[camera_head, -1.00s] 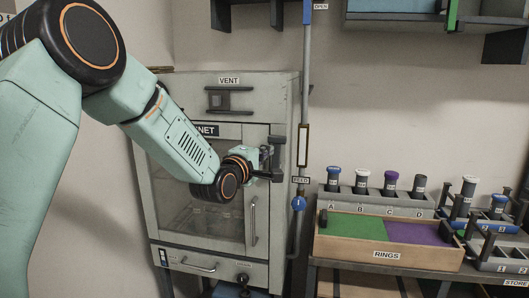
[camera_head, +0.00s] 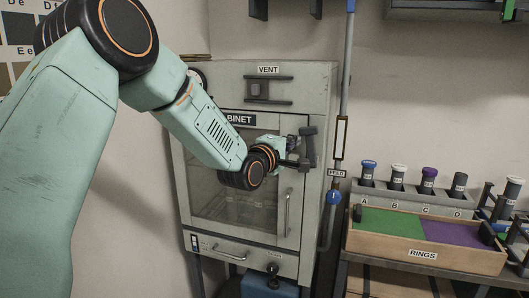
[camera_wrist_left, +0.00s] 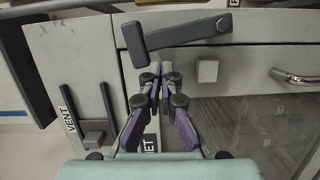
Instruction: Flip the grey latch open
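The grey latch (camera_head: 308,150) is a dark bar on the right front edge of the cabinet. It stands roughly upright in the head view. In the wrist view the latch (camera_wrist_left: 185,33) runs across the top, slightly tilted, with a thick handle at its left end. My left gripper (camera_head: 294,153) is just left of the latch. In the wrist view its fingers (camera_wrist_left: 159,75) are together with nothing between them, close to the bar; I cannot tell if they touch it. A light square block (camera_wrist_left: 207,70) sits beside the latch. My right gripper is not in view.
A rings tray (camera_head: 425,254) lies farther right.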

